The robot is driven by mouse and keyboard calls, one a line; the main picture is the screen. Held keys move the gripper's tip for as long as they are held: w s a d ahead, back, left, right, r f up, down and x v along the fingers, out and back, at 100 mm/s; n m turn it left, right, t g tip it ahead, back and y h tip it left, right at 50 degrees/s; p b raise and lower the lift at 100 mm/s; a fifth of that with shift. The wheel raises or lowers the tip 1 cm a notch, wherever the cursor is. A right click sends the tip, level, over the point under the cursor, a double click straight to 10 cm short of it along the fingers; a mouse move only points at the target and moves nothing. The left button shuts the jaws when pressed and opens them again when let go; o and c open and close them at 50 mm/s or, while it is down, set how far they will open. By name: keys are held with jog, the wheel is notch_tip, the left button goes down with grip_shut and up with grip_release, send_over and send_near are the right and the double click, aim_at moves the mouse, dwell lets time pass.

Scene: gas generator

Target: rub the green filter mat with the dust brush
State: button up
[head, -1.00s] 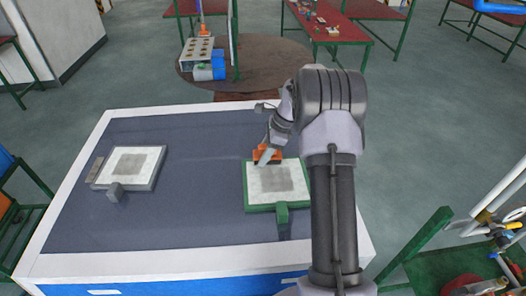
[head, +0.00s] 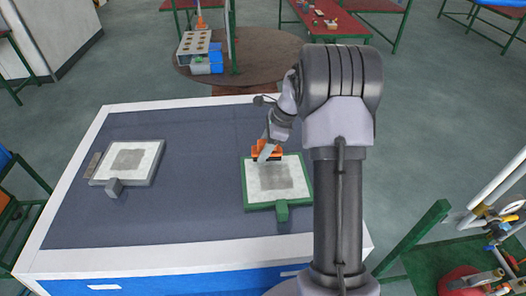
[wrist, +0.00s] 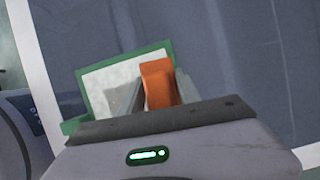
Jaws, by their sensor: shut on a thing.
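The green filter mat (head: 253,201) has a green frame with a handle at its front and a white pad with a grey dust patch. It lies on the right part of the dark table top. My gripper (head: 268,151) is over the mat's far edge, shut on the orange dust brush (wrist: 158,84). In the head view the brush (head: 262,156) is partly hidden by the gripper. The brush is at the far edge of the white pad; I cannot tell whether its bristles touch it. In the wrist view the mat (wrist: 84,95) shows behind the brush.
A grey-framed filter mat (head: 155,172) with a dust patch lies on the table's left, with a small grey-brown block (head: 94,165) beside it. The table top (head: 190,215) between the mats is clear. A green post (head: 412,237) and pipes stand right of the table.

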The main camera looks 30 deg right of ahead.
aim_at(264, 141)
jog(key=shift+r+p, duration=0.9)
jog(key=shift+r, duration=0.8)
notch_tip(264, 141, up, 3)
jog(key=shift+r+p, duration=0.15)
jog(key=shift+p, duration=1.05)
